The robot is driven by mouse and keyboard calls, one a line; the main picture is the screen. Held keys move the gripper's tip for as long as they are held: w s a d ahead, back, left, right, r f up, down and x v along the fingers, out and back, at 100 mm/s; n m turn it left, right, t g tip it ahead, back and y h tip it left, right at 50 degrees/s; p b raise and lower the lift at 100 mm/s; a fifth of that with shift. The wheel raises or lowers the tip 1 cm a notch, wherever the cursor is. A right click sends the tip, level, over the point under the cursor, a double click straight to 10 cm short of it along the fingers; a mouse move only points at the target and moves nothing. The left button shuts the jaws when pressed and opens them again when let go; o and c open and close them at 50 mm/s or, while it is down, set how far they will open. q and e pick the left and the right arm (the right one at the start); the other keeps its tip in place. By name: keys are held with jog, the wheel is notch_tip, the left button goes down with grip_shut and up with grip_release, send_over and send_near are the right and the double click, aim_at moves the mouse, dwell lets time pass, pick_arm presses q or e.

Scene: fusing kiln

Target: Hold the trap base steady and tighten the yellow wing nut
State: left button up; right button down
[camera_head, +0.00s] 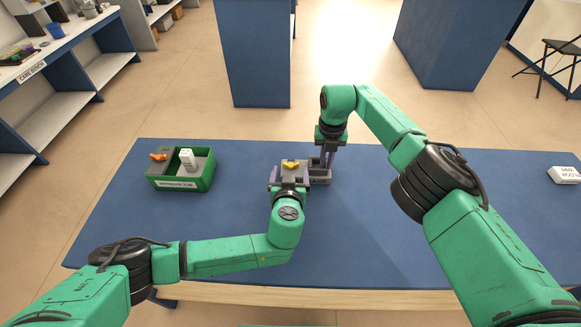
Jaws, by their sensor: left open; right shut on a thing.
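The yellow wing nut (291,164) sits at the middle of the table, above a grey part of the trap base. The grey trap base (320,177) shows beside it on the right and is partly hidden by my grippers. My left gripper (289,174) reaches in from the front, open, with its fingers close to the wing nut. I cannot tell whether they touch it. My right gripper (325,162) points down and is shut on the trap base at its right side. The contact is small and partly hidden.
A green bin (180,184) with an orange part (158,156) and a white bottle-like item (187,159) stands at the left of the blue table (370,250). A white labelled block (565,174) lies at the far right. The table between is clear.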

aim_at(286, 164)
pick_arm(q)
jog(key=shift+x, duration=1.55)
jog(key=c, duration=1.4)
jog(key=shift+s+d+m+h, duration=0.25)
jog(key=shift+d+m+h, duration=0.15)
jog(key=shift+d+h, duration=0.4)
jog(key=shift+w+a+m+g+h, duration=0.2)
jog(key=shift+a+m+g+h, duration=0.1)
jog(key=shift+a+m+h, duration=0.45)
jog(key=shift+w+a+m+g+h, duration=0.1)
jog(key=shift+a+m+g+h, duration=0.2)
jog(key=shift+m+h, duration=0.55)
jog(key=m+g+h, duration=0.1)
jog(key=m+h, duration=0.1)
jog(key=m+g+h, duration=0.1)
jog(key=m+h, duration=0.1)
jog(key=m+g+h, duration=0.1)
jog(key=m+g, duration=0.1)
jog(key=shift+w+a+r+h, duration=0.2)
jog(key=shift+w+a+h, duration=0.1)
jog(key=shift+w+h, duration=0.1)
jog(key=shift+w+a+f+m+g+h, duration=0.15)
jog(key=shift+m+g+h, duration=0.35)
jog(key=shift+m+g, duration=0.5)
jog(key=shift+w+a+m+g+h, duration=0.1)
jog(key=shift+m+g+h, duration=0.4)
jog(key=shift+m+g, duration=0.45)
jog(key=shift+g, duration=0.25)
